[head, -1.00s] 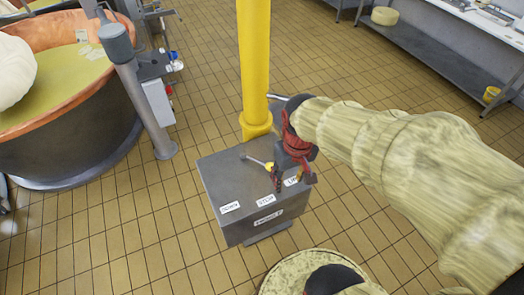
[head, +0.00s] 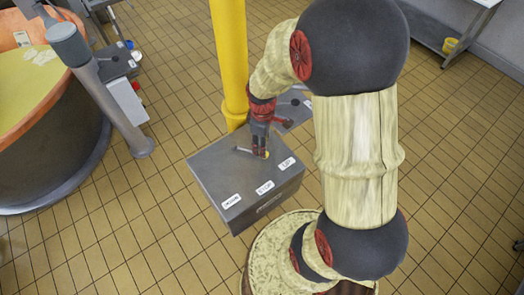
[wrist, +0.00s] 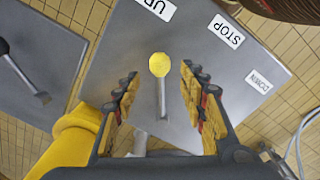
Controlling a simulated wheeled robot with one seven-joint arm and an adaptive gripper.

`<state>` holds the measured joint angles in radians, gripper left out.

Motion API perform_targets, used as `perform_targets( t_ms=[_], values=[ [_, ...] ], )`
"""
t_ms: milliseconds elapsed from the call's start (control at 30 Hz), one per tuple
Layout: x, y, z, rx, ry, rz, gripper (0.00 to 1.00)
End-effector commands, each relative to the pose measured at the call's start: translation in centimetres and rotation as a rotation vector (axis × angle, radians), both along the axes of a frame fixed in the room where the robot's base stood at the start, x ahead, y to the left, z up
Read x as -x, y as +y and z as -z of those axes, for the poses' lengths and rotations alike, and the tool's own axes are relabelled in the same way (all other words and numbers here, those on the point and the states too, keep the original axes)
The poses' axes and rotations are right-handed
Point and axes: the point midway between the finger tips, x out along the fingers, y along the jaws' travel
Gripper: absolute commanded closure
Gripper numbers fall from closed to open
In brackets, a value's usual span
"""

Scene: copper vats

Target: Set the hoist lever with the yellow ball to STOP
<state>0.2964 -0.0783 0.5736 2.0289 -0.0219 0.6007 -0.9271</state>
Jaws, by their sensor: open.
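The hoist lever (wrist: 162,100) has a yellow ball (wrist: 160,65) at its end and lies over the top of a grey box. Labels on the box read UP (wrist: 155,8), STOP (wrist: 228,30) and DOWN (wrist: 258,80). The lever points toward UP. My gripper (wrist: 160,76) is open, with one finger on each side of the yellow ball and a gap on both sides.
A yellow post (head: 231,60) rises behind the grey box (head: 215,175). A second grey box with a black-knobbed lever (wrist: 20,65) stands beyond it. A copper vat (head: 40,150) and a grey pole (head: 115,100) are on the left. The tiled floor in front-left is clear.

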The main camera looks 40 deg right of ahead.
Motion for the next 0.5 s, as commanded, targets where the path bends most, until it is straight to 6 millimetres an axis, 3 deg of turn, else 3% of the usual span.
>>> perform_targets(
  t_ms=[233, 500],
  values=[
    [0.0, -0.1, 3.9, -0.001, 0.002, 0.001, 0.58],
    [-0.1, -0.1, 5.5, 0.0, 0.0, 0.002, 0.58]
  ],
)
